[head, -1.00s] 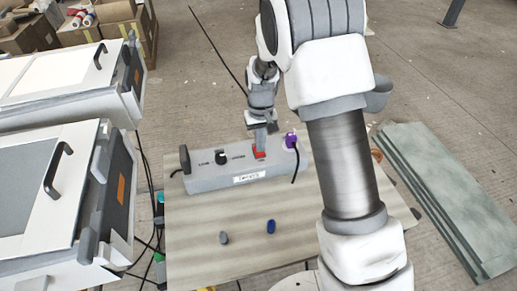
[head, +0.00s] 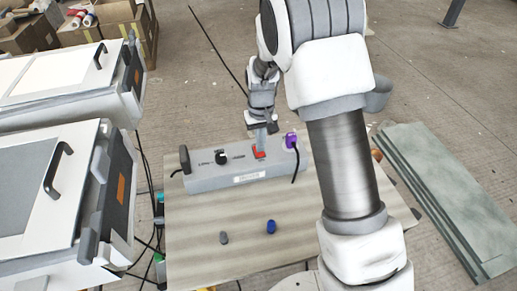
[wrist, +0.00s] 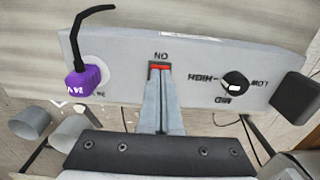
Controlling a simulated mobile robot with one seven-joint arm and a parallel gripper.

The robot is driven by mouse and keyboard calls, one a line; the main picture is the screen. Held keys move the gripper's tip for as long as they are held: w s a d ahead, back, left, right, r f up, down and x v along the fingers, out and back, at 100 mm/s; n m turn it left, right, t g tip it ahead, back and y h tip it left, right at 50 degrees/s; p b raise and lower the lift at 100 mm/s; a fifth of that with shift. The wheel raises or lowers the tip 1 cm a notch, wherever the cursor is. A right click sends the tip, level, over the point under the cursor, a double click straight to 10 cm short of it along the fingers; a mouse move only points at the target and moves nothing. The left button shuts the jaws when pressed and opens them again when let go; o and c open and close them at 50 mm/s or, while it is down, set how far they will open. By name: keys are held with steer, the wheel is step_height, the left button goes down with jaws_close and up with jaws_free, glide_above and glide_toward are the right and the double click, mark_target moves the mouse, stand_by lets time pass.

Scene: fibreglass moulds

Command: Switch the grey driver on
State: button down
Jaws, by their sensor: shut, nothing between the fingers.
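The grey driver (head: 215,180) is a long box lying on the wooden board. Its red switch (head: 259,152) is on the top face, marked ON in the wrist view. My gripper (head: 261,139) is shut and empty, pointing down with its fingertips at the switch. In the wrist view my gripper (wrist: 157,75) covers most of the red switch (wrist: 159,67), so its tilt is hidden and I cannot tell whether the tips touch it. A black knob (wrist: 235,84) marked LOW, MID and HIGH and a purple plug (wrist: 82,80) with a black cable flank the switch.
On the wooden board (head: 190,250) lie a grey peg (head: 223,238) and a blue peg (head: 271,227). White cases (head: 60,190) with handles stand at the left. Greenish panels (head: 440,200) are stacked at the right. Cables run along the board's left side.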

mark_target(260, 154)
steer(key=shift+f+b, duration=0.65)
steer(key=shift+f, duration=0.35)
stand_by(0.5)
steer(key=shift+r, duration=0.1)
steer(key=shift+r+p, duration=2.55)
steer(key=shift+r, duration=0.9)
